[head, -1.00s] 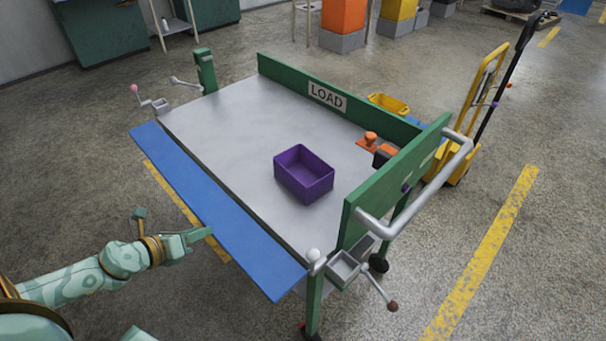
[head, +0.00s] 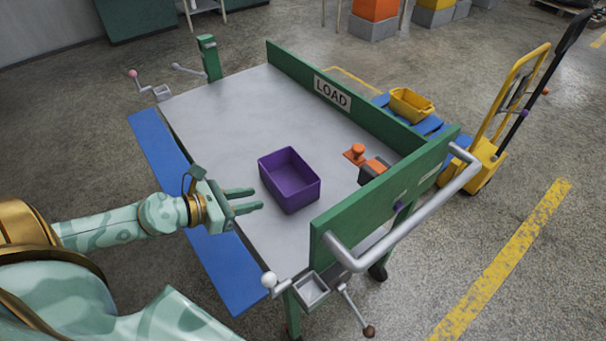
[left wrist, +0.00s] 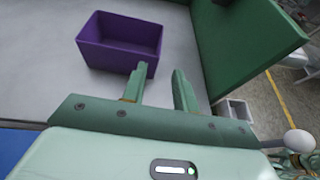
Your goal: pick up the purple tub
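The purple tub (head: 290,182) is an open, empty rectangular box. It stands upright on the grey top of the cart (head: 215,125). In the left wrist view, the tub (left wrist: 118,44) is ahead and a little left of the fingers (left wrist: 160,86). The left fingertip looks close to the tub's near right corner; I cannot tell whether it touches. My right gripper is not in view.
Green panels with a LOAD sign (head: 332,92) close the cart's far and right sides. An orange knobbed object (head: 356,153) sits right of the tub. A grey handle bar (head: 405,226) runs along the right panel. A yellow bin (head: 411,105) is beyond the cart.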

